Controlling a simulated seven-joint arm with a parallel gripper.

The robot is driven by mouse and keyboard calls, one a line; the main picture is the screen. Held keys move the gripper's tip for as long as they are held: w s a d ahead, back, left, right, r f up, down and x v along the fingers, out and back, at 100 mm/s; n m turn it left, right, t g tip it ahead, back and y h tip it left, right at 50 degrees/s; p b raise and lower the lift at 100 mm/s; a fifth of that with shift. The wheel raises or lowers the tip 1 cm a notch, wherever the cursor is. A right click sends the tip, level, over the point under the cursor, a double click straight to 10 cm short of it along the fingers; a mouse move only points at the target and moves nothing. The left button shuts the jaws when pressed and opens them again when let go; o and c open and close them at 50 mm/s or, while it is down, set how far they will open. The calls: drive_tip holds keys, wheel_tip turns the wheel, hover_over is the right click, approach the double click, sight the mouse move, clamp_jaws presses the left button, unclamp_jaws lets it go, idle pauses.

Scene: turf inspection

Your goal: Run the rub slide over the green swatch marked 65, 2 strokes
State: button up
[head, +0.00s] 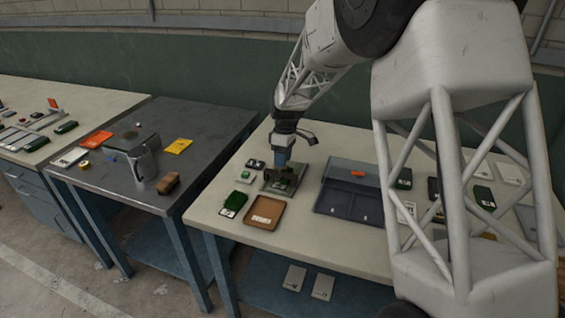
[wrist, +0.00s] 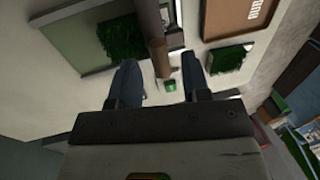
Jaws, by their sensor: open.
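My gripper (head: 282,160) is above the white table, over a dark plate (head: 268,188) carrying a green patch. In the wrist view my gripper (wrist: 160,62) has its two blue-grey fingers apart. A brown post (wrist: 151,28), perhaps the rub slide's handle, shows between and beyond the fingers; I cannot tell whether they touch it. A green turf patch (wrist: 120,37) lies beside the post on a grey-green plate. Another green swatch (head: 234,200) with a white label lies left of the brown tray; it also shows in the wrist view (wrist: 228,59). The number 65 is not readable on either.
A brown tray (head: 250,221) stands at the table's front. A blue-grey divided tray (head: 336,209) is to its right. More swatches, including a dark green one (head: 483,196), lie farther right, partly behind my arm. A dark metal table (head: 205,125) stands at left across a gap.

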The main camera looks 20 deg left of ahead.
drive_tip(key=shift+s+f, duration=0.15)
drive_tip(key=shift+f, duration=0.6)
clamp_jaws()
